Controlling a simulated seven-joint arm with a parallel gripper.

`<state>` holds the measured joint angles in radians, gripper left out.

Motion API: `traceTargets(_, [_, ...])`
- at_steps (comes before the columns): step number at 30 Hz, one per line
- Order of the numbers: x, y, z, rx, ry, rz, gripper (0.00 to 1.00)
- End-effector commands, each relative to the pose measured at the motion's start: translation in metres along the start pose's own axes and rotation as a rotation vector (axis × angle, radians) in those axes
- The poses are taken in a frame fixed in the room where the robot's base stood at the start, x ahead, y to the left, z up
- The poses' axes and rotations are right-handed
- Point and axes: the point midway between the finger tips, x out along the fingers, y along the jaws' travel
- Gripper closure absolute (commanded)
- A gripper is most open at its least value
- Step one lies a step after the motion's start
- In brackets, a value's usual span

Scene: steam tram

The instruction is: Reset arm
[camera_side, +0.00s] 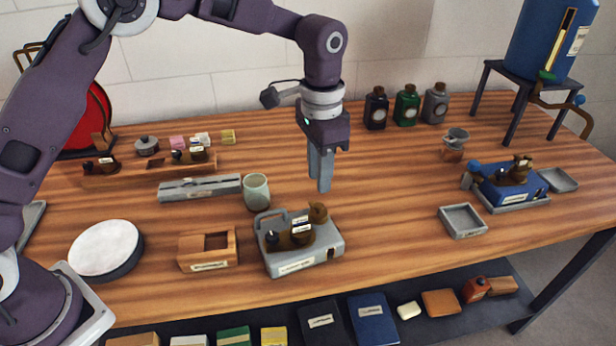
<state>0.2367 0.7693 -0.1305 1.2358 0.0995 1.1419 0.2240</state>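My gripper (320,186) hangs from my purple arm over the middle of the wooden table, fingers pointing down. Its grey fingers look close together, with no clear gap and nothing seen between them. The tips are above the table top, behind and slightly right of a grey toy-like steam tram (302,252) with brown fittings and white labels. A pale green cup (256,192) stands to the left of the fingers.
A wooden box (207,250), white round pad (106,248) and grey bar (199,188) lie left. Three bottles (407,105) stand at the back. A blue machine (512,186), small tray (463,221) and blue tank (548,40) on a stand are right. The table's middle right is clear.

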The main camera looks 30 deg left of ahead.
Motion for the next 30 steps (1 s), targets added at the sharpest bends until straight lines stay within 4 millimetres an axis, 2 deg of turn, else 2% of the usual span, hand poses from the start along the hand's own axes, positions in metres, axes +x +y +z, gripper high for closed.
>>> traceTargets(2, [-0.001,0.000,0.001,-0.001,0.001,-0.001,0.73])
traceTargets(5, [-0.027,-0.004,0.014,-0.029,0.030,-0.017,0.73])
traceTargets(8, [-0.083,-0.010,0.058,-0.106,0.096,-0.054,0.73])
traceTargets(9, [-0.104,-0.011,0.083,-0.147,0.128,-0.070,0.73])
traceTargets(11, [-0.131,-0.009,0.121,-0.212,0.178,-0.091,0.73])
traceTargets(12, [-0.144,-0.005,0.148,-0.255,0.211,-0.104,0.73])
traceTargets(14, [-0.157,0.002,0.189,-0.322,0.262,-0.121,0.73])
traceTargets(15, [-0.161,0.008,0.215,-0.367,0.297,-0.129,0.73])
traceTargets(18, [-0.157,0.025,0.270,-0.466,0.375,-0.143,0.73])
traceTargets(21, [-0.144,0.040,0.305,-0.536,0.434,-0.147,0.73])
traceTargets(24, [-0.134,0.048,0.323,-0.574,0.469,-0.147,0.73])
traceTargets(30, [-0.129,0.051,0.328,-0.587,0.477,-0.146,0.73])
